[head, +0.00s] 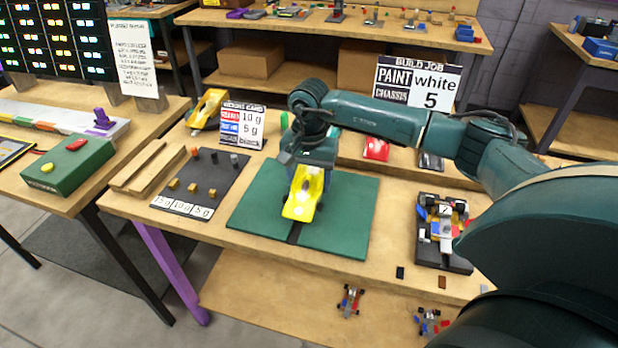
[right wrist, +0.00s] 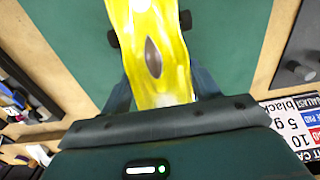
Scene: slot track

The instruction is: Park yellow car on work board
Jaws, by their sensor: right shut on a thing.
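The yellow car (head: 303,196) is over the middle of the green work board (head: 345,215), its nose toward the table's front edge. My right gripper (head: 308,168) reaches down from behind and is shut on its rear part. In the right wrist view the yellow car (right wrist: 152,45) sits between the two fingers (right wrist: 162,88), with dark wheels out to both sides and the green board (right wrist: 225,45) beneath. I cannot tell whether the wheels touch the board. A dark groove runs through the board under the car. My left gripper is not in view.
A dark mat (head: 200,182) with small weights lies left of the board. A yellow body (head: 207,108) and a sign (head: 240,125) stand behind it. A red car (head: 376,148) is behind the board. A multicoloured car (head: 442,218) on a dark stand is at right.

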